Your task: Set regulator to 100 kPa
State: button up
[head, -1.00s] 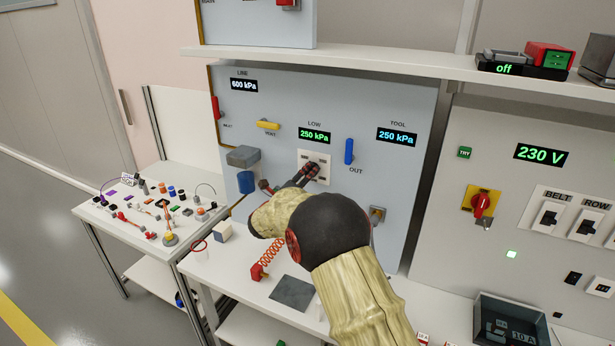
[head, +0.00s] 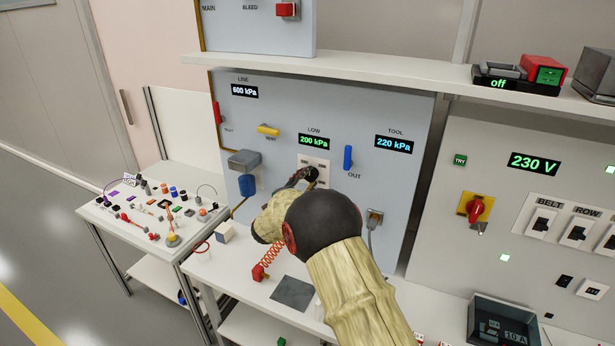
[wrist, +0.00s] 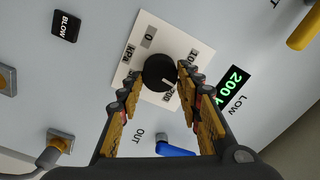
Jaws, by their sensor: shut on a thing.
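The regulator knob (wrist: 158,72) is a black dial on a white scale plate (wrist: 140,42) in the wrist view, with its pointer line toward the 200 mark. In the head view the plate (head: 322,165) is partly hidden by my arm. My gripper (wrist: 165,85) is shut on the knob, with one finger on each side. The LOW display (head: 314,142) reads 200 kPa in green. The TOOL display (head: 394,144) reads 220 kPa and the LINE display (head: 244,91) reads 600 kPa.
The blue OUT handle (head: 348,157) is right of the knob and the yellow VENT handle (head: 268,131) is to its left. A BLOW button (wrist: 65,26) shows in the wrist view. A shelf (head: 400,72) juts out above the panel.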

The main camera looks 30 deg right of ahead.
jog(key=n+p, duration=0.4)
jog(key=n, duration=0.2)
jog(key=shift+r+n, duration=0.15)
jog(key=shift+n, duration=0.15)
jog(key=shift+w+n+p, duration=0.1)
jog(key=shift+n+p, duration=1)
jog(key=shift+n, duration=0.7)
jog(key=shift+f, duration=0.2)
jog(key=o, duration=1.2)
jog(key=shift+c, duration=0.2)
jog(key=v, duration=1.2)
